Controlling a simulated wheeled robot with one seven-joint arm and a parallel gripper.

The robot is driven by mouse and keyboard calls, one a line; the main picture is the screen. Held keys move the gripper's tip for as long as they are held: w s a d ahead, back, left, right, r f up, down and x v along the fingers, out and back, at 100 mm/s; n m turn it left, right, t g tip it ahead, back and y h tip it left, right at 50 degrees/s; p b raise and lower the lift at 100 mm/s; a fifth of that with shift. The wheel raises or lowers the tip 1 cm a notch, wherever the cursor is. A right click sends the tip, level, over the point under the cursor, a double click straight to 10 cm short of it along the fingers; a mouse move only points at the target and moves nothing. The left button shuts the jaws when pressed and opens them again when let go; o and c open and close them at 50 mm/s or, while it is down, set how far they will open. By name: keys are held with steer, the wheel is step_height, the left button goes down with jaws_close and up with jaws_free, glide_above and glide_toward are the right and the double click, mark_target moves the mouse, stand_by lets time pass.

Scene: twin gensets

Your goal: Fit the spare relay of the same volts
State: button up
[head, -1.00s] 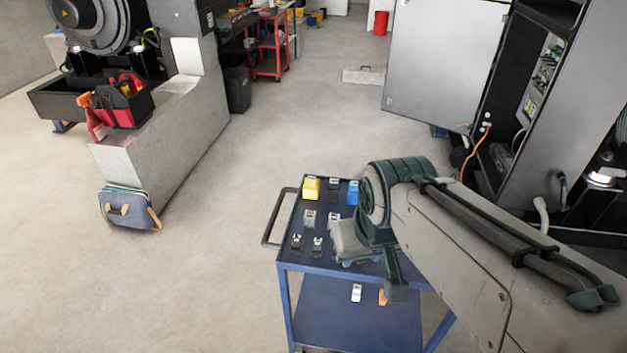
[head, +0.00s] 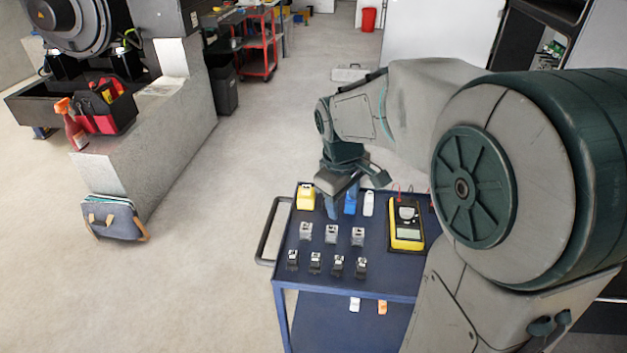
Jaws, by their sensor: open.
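Several small plug-in blocks, likely the spare relays, stand in rows on the blue cart (head: 385,280); volt markings are too small to read. The middle row has three grey blocks (head: 331,233). The front row has several black blocks with pale tops (head: 315,262). At the back stand a yellow block (head: 306,197), a blue block (head: 350,203) and a white block (head: 368,205). My gripper (head: 352,190) is open, pointing down over the back row near the blue block. It partly hides that row; contact cannot be told. No relay socket is clearly visible.
A yellow multimeter (head: 407,230) lies on the cart's right side. White and orange pieces (head: 355,304) lie on its lower shelf. A light cabinet door (head: 435,38) stands behind my arm.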

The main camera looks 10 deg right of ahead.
steer(key=w+f+n+g, duration=0.1)
steer(key=w+f+n, duration=0.3)
steer(key=w+f, duration=0.35)
steer(key=n+g+h+b, duration=0.1)
steer(key=n, duration=0.2)
glide_toward(330, 229)
steer(key=shift+s+d+f+b, duration=0.1)
steer(key=shift+d+f+b, duration=0.2)
steer(key=shift+f+b, duration=1.1)
steer(key=shift+s+d+f+b, duration=0.1)
steer(key=shift+d+f+b, duration=0.25)
steer(key=shift+f+b, duration=1.1)
steer(key=shift+s+d+f+b, duration=0.1)
steer(key=shift+d+f+b, duration=0.4)
steer(key=shift+f, duration=1.6)
steer(key=shift+a, duration=0.25)
steer(key=c, duration=1)
steer(key=shift+o, duration=0.2)
steer(key=shift+r, duration=0.15)
steer(key=shift+r+p, duration=3)
steer(key=shift+r, duration=0.9)
